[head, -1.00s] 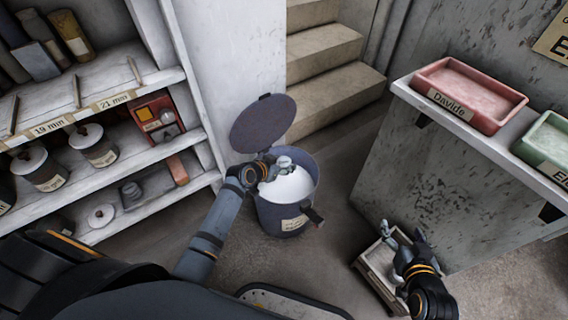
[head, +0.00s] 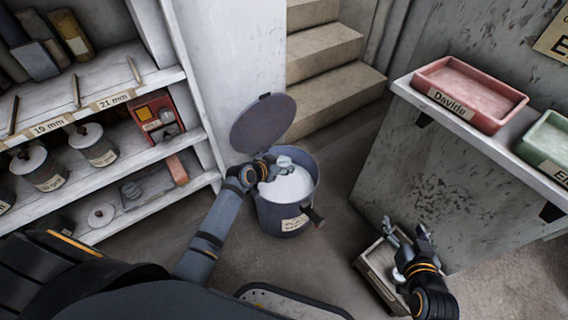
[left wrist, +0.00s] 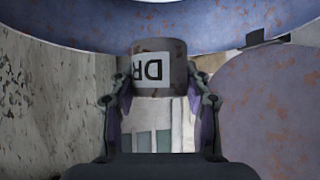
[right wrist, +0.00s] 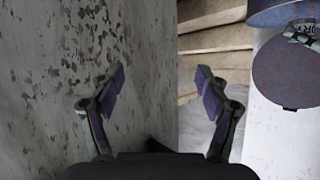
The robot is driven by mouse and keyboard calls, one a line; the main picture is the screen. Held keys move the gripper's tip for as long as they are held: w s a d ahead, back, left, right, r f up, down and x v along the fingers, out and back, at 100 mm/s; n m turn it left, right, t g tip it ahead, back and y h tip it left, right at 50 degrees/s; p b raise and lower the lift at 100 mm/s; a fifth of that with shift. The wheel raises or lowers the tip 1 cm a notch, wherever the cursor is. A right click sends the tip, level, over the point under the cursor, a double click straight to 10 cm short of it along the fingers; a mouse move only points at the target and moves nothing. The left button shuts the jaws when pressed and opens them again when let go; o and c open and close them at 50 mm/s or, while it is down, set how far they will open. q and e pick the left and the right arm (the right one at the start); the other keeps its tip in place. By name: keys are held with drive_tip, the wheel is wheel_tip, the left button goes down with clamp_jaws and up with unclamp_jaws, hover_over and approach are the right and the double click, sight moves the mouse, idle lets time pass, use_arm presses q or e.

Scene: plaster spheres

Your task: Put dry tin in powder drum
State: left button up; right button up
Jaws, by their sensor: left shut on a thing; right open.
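The powder drum (head: 283,218) is a dark blue-grey round bin on the floor, filled with white powder (head: 291,187). Its round lid (head: 263,124) stands open at the back; it also shows in the left wrist view (left wrist: 270,110). My left gripper (head: 276,168) is over the drum's opening. It is shut on the dry tin (left wrist: 158,66), a small grey-brown tin with a white label reading "DR", upside down in the left wrist view. I cannot make the tin out clearly in the head view. My right gripper (head: 408,238) is open and empty; its spread fingers show in the right wrist view (right wrist: 160,90).
A shelf unit (head: 150,155) with lidded jars and books stands left. Stone steps (head: 330,60) rise behind the drum. A wall ledge on the right holds a red tray (head: 470,95) labelled "Davide" and a green tray (head: 548,145). A crate (head: 378,275) sits below my right gripper.

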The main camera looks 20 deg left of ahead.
use_arm(q)
drive_tip(key=shift+f, duration=0.25)
use_arm(e)
drive_tip(key=shift+t, duration=0.9)
drive_tip(key=shift+w+d+r, duration=0.1)
drive_tip(key=shift+w+r, duration=0.4)
drive_tip(key=shift+r, duration=0.4)
drive_tip(key=shift+w+r, duration=0.5)
drive_tip(key=shift+r, duration=0.4)
use_arm(q)
drive_tip(key=shift+f+b, duration=0.3)
drive_tip(key=shift+b, duration=0.1)
use_arm(e)
drive_tip(key=shift+t, duration=0.9)
drive_tip(key=shift+w+r, duration=0.25)
drive_tip(key=shift+r, duration=0.4)
drive_tip(key=shift+w+r, duration=0.2)
drive_tip(key=shift+r, duration=0.45)
drive_tip(key=shift+w+r, duration=0.25)
drive_tip(key=shift+r, duration=0.4)
use_arm(q)
drive_tip(key=shift+f, duration=0.3)
use_arm(e)
drive_tip(key=shift+t, duration=0.9)
drive_tip(key=shift+w+d+r, duration=0.1)
drive_tip(key=shift+w+r, duration=0.15)
drive_tip(key=shift+r, duration=0.8)
drive_tip(key=shift+w+d+r, duration=0.1)
drive_tip(key=shift+w+r, duration=0.1)
drive_tip(key=shift+r, duration=0.85)
